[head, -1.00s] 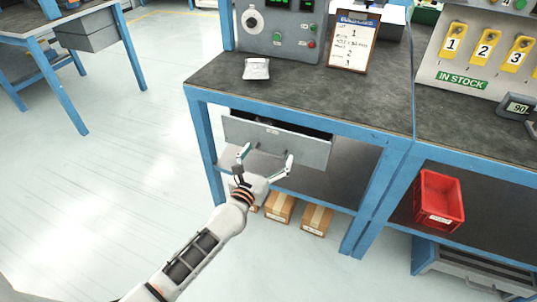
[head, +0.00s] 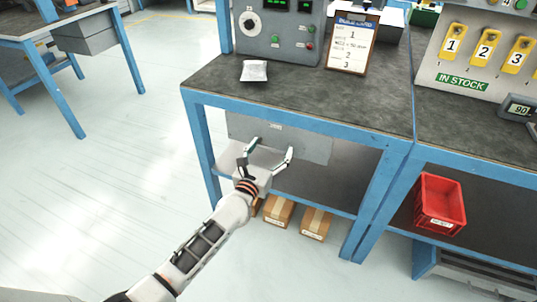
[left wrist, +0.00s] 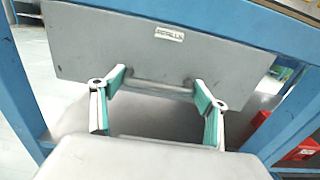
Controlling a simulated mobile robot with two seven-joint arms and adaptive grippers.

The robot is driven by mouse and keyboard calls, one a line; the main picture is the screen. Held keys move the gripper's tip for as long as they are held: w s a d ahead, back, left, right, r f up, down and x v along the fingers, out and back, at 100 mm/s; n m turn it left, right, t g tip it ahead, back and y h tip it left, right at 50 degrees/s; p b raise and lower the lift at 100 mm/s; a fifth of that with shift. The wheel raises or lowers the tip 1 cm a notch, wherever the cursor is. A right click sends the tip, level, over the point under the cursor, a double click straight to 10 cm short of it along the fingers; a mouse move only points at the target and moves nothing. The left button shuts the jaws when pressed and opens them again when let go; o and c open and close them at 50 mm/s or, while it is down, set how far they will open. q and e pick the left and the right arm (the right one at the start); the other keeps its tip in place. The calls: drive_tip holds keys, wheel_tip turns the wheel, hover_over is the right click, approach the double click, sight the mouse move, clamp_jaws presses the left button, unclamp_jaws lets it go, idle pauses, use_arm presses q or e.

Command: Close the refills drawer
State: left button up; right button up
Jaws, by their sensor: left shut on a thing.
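The grey refills drawer (head: 300,142) sits under the bench top, its front up against the blue rail with no dark interior showing. Its label (left wrist: 169,34) shows in the left wrist view. The bar handle (left wrist: 160,87) is low on the drawer front. My left gripper (head: 272,149) is at the drawer front, its fingers at the two ends of the handle and shut on it; it also shows in the left wrist view (left wrist: 160,80). My right gripper is not in view.
The blue-framed bench (head: 330,95) carries a control panel, a clipboard (head: 352,45) and a white packet (head: 254,71). Cardboard boxes (head: 279,210) lie below the lower shelf. A red bin (head: 440,203) is at the right.

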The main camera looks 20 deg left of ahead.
use_arm(q)
drive_tip(key=shift+w+r, duration=0.15)
drive_tip(key=shift+r, duration=0.05)
drive_tip(key=o, duration=1.3)
drive_tip(key=shift+o, duration=1.3)
drive_tip(key=shift+w+f, duration=0.1)
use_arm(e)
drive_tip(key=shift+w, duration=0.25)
use_arm(q)
drive_tip(key=shift+f, duration=0.1)
drive_tip(key=shift+s, duration=0.4)
drive_tip(key=s, duration=1.1)
drive_tip(key=shift+s+a, duration=0.15)
drive_tip(key=shift+a, duration=0.05)
